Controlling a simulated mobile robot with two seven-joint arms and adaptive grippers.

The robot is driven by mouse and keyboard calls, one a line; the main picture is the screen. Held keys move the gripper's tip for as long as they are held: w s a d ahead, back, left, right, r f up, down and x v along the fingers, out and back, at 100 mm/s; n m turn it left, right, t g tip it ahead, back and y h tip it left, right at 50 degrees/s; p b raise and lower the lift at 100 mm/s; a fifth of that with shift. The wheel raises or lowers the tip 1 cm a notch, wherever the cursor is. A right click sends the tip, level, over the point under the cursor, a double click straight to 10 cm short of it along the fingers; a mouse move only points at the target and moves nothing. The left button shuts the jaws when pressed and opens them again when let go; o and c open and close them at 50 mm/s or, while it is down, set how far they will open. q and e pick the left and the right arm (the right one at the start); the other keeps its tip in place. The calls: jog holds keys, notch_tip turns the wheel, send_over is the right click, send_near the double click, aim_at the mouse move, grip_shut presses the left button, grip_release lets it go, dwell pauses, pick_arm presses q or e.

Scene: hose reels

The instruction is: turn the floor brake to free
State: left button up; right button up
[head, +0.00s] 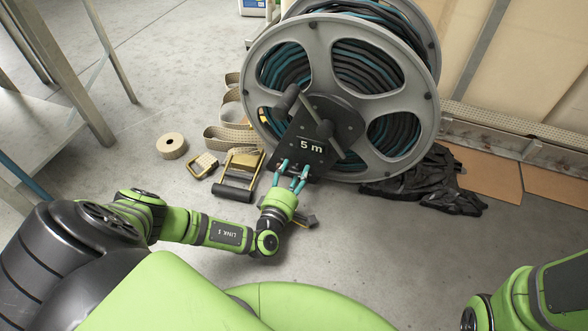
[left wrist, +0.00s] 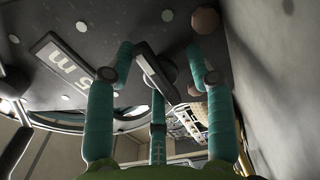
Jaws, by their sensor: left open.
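The hose reel (head: 420,112) stands on the floor, with a dark plate (head: 345,118) marked 5 m on its face. My left gripper (head: 294,168) is at the plate's lower edge, its teal fingers pointing up at it. In the left wrist view the fingers are open, and a short dark lever (left wrist: 155,75) on a round hub stands between the fingertips, with gaps visible on both sides. This lever looks like the brake, but its markings cannot be read. In the head view I cannot make it out behind the fingers. My right gripper is out of view.
A ratchet strap (head: 236,133), a gold-coloured buckle (head: 202,166) and a tape roll (head: 171,146) lie left of the reel. Black cloth (head: 430,182) lies at its right. Metal shelving (head: 65,65) stands at left.

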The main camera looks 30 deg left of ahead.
pick_arm(q)
jog(key=c, duration=1.1)
